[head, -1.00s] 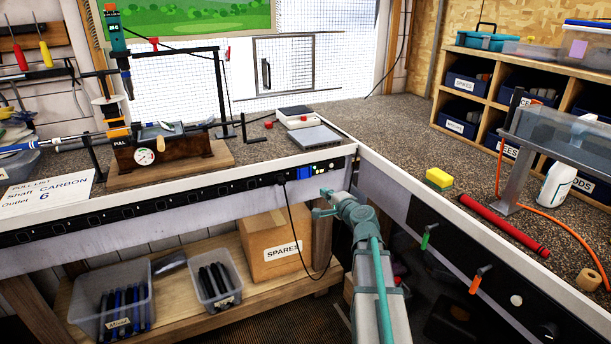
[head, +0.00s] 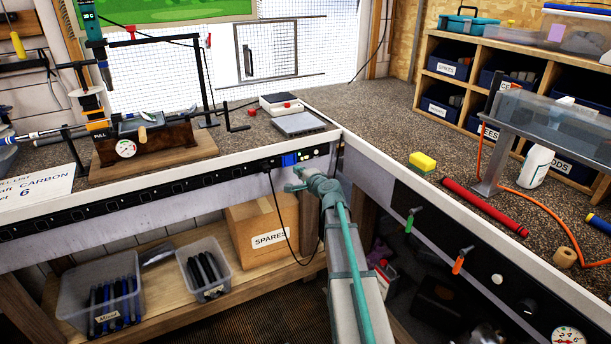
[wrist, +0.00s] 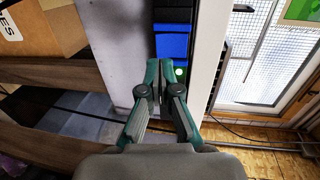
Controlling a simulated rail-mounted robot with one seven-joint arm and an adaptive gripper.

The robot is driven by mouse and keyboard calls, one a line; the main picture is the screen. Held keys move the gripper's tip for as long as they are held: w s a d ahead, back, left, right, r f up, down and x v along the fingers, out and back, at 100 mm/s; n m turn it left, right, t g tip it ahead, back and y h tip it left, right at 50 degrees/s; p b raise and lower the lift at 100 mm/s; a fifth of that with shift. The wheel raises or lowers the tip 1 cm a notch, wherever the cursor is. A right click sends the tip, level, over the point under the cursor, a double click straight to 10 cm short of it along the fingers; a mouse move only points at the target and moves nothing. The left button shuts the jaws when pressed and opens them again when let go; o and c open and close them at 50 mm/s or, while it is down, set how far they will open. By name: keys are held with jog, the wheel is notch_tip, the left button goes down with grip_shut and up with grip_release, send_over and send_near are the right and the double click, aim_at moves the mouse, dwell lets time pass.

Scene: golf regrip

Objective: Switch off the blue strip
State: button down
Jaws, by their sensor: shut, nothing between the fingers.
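The blue strip section (head: 290,160) sits at the right end of the black power strip on the bench's front face. In the wrist view it is a bright blue block (wrist: 172,42) just beyond the fingertips, with a small lit green dot (wrist: 180,71) next to the right finger. My gripper (head: 297,173) is just in front of and below the strip's right end. In the wrist view my gripper (wrist: 160,80) is shut and empty, its fingertips together. I cannot tell whether they touch the strip. The fingers hide part of the strip beside the green dot.
A black cable hangs from the strip past the SPARES box (head: 262,232) on the lower shelf. A scale (head: 299,123) sits on the bench above. To the right, the other bench's front carries green (head: 409,220) and orange (head: 461,261) handles. A yellow sponge (head: 422,162) lies on its top.

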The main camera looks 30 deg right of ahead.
aim_at(290, 164)
jog(key=shift+w+f, duration=0.2)
jog(key=shift+w, duration=0.95)
jog(key=shift+w+f, duration=0.15)
jog(key=shift+w, duration=1)
jog(key=shift+a, duration=0.1)
